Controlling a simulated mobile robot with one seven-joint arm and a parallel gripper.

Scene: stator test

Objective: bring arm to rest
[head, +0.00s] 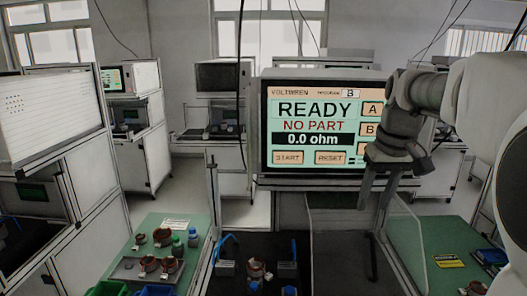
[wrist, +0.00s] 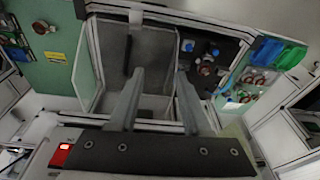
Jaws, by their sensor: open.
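My gripper (head: 376,205) hangs from my arm on the right side of the head view, in front of the tester's screen (head: 313,123). Its fingers point down, stand apart and have nothing between them. My gripper also shows in the wrist view (wrist: 159,78), with two grey fingers spread over a grey open bay (wrist: 158,50). My arm (head: 430,90) comes in from the right edge and covers part of the screen's right side. The screen reads READY, NO PART and 0.0 ohm.
A dark fixture plate (head: 232,275) with blue clamps and a copper-coloured part (head: 256,268) lies below the screen. A green mat (head: 125,250) at left holds several copper-coloured rings and bottles. Another green bench (head: 440,235) is at right. Frame posts stand beside the bay.

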